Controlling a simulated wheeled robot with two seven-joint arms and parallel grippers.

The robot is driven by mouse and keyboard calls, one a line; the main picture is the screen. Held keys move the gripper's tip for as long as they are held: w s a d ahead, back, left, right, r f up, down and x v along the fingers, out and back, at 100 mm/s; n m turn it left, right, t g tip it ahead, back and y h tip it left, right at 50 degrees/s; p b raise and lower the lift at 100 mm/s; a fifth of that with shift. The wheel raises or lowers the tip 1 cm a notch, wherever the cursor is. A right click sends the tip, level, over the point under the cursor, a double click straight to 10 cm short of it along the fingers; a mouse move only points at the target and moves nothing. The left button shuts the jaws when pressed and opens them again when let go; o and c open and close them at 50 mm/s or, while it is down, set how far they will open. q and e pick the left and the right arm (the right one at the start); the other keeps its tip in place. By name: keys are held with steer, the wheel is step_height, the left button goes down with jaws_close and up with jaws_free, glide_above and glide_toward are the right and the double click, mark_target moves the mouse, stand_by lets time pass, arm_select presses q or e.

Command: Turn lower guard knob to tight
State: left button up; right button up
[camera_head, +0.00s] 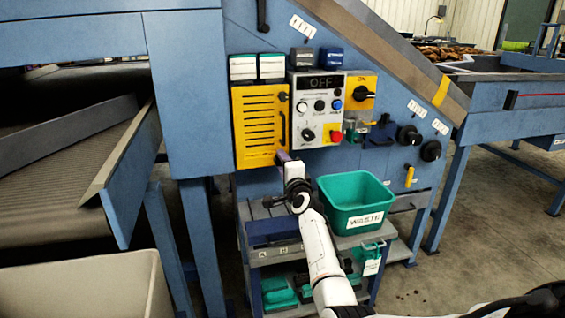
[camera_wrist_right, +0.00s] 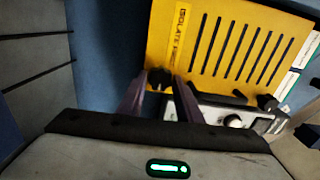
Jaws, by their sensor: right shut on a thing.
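The yellow guard panel (camera_head: 258,125) with black slots is mounted flat on the blue machine. My right gripper (camera_head: 283,158) is at the panel's lower right corner, its purple fingers covering the lower guard knob in the head view. In the right wrist view the dark lower knob (camera_wrist_right: 159,77) shows between the fingertips of the right gripper (camera_wrist_right: 160,84), which is shut on it. The upper guard knob (camera_head: 283,96) is free at the panel's right edge; a dark knob also shows in the wrist view (camera_wrist_right: 267,102). The lower knob's turn angle cannot be read. My left gripper is out of view.
The control box (camera_head: 318,108), its display reading OFF, stands close right of the panel. Below are a green WASTE bin (camera_head: 350,222) and a shelf cart (camera_head: 352,240). More black knobs (camera_head: 431,150) sit further right. A conveyor (camera_head: 60,175) is at left.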

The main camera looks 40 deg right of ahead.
steer(key=shift+m, duration=0.3)
steer(key=o, duration=1)
steer(key=shift+o, duration=0.2)
steer(key=shift+s+a, duration=0.1)
steer(key=p+v, duration=0.2)
steer(key=v, duration=0.8)
steer(key=shift+p, duration=0.4)
